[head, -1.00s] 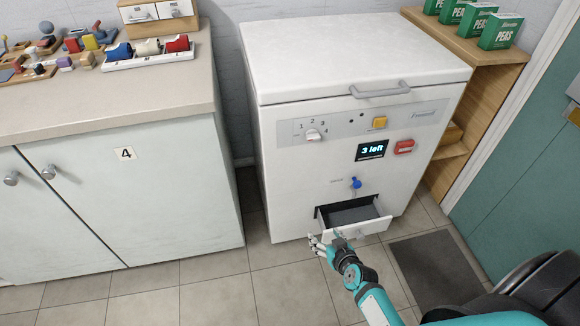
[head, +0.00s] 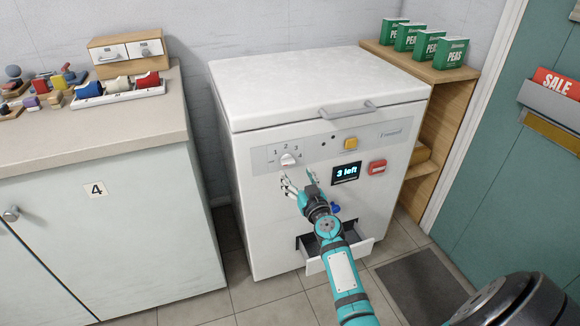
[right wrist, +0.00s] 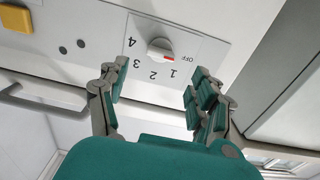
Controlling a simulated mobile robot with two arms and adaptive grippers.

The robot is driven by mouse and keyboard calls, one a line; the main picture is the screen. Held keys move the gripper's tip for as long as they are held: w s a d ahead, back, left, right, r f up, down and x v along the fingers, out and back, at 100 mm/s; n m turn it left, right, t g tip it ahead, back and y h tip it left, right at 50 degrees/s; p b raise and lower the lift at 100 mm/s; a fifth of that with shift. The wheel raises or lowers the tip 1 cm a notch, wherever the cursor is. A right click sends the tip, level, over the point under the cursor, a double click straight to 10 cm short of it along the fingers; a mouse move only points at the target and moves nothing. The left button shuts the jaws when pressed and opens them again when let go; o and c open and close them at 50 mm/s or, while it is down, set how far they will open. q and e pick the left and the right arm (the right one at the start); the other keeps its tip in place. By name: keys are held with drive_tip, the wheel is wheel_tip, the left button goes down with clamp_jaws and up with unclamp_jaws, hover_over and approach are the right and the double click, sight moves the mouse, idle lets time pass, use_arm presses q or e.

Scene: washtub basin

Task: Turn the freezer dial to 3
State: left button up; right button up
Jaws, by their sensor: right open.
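The white freezer dial (head: 288,159) sits on the grey panel (head: 262,154) of the chest freezer (head: 310,90). The right wrist view shows the panel upside down. There the dial (right wrist: 158,48) has a red mark on its side facing OFF and 1; exactly which it points to I cannot tell. The numbers 1 to 4 are readable around it. My right gripper (head: 298,178) is open and empty, just below the dial in the head view. Its fingers (right wrist: 157,78) are spread to either side of the dial in the wrist view, apart from it. My left gripper is not in view.
A drawer (head: 342,256) stands open low on the freezer, below my right arm. A blue knob (head: 335,208), a "3 left" display (head: 346,173), a red switch (head: 377,167) and a yellow button (head: 350,144) are nearby. A lid handle (head: 347,110) juts out above.

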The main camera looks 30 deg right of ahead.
sight(289, 163)
drive_tip(key=b+x, duration=0.1)
drive_tip(key=x, duration=0.3)
drive_tip(key=shift+w+d+f, duration=0.1)
drive_tip(key=shift+w, duration=0.3)
drive_tip(key=shift+x, duration=0.8)
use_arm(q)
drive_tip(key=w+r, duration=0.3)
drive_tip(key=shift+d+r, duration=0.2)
use_arm(e)
drive_tip(key=shift+s, duration=0.1)
drive_tip(key=c, duration=1.2)
